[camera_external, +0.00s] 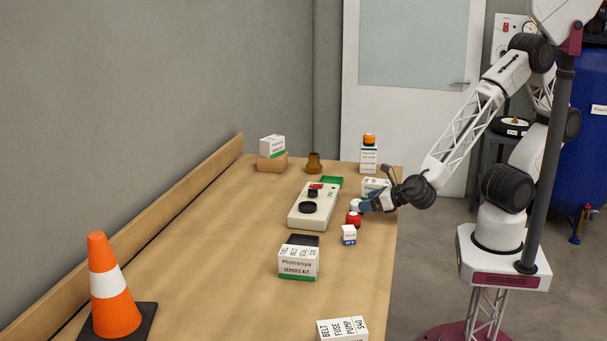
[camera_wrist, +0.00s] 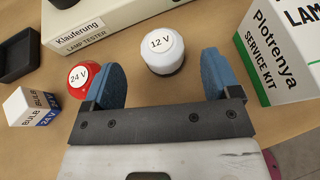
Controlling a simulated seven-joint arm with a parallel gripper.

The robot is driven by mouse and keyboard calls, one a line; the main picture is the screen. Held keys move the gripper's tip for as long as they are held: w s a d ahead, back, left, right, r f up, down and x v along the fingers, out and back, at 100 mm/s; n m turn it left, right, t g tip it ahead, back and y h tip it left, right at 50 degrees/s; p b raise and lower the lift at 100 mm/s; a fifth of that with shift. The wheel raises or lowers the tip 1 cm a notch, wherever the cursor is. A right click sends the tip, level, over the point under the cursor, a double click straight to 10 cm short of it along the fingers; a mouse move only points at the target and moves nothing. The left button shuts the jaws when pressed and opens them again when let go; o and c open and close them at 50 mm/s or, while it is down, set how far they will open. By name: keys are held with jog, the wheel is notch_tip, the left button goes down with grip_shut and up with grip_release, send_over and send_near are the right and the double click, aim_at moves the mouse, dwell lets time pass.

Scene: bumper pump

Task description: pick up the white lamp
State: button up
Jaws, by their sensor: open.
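The white lamp (camera_wrist: 163,48), labelled 12 V with a dark base, stands on the table near the far ends of my fingers in the wrist view. In the external view it is a small white dome (camera_external: 355,203) at the tip of my gripper (camera_external: 366,205). My gripper (camera_wrist: 162,78) is open, with one blue finger on each side of the space in front of the lamp. A red lamp (camera_wrist: 82,77) labelled 24 V is right beside the left finger, which partly hides it; I cannot tell if they touch.
The lamp tester (camera_wrist: 110,22) lies just beyond the lamps. A small bulb box (camera_wrist: 30,107) and a black tray (camera_wrist: 14,55) are at left. A Plotrenya service kit box (camera_wrist: 280,50) stands close at right. In the external view, an orange cone (camera_external: 112,290) stands front left.

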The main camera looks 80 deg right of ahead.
aim_at(357, 201)
jog(key=shift+w, duration=0.1)
jog(key=shift+x, duration=2.5)
jog(key=shift+d, duration=0.15)
jog(key=c, duration=1)
jog(key=shift+c, duration=0.2)
jog(key=shift+r, duration=0.1)
jog(key=shift+r, duration=1.45)
jog(key=shift+s+d+r, duration=0.1)
jog(key=shift+s+r, duration=0.1)
jog(key=shift+s, duration=0.2)
jog(key=s+d, duration=0.2)
jog(key=s, duration=0.5)
jog(key=s+d+r, duration=0.1)
jog(key=s+d, duration=0.2)
jog(key=s, duration=0.4)
jog(key=shift+s+r, duration=0.2)
jog(key=shift+s, duration=0.05)
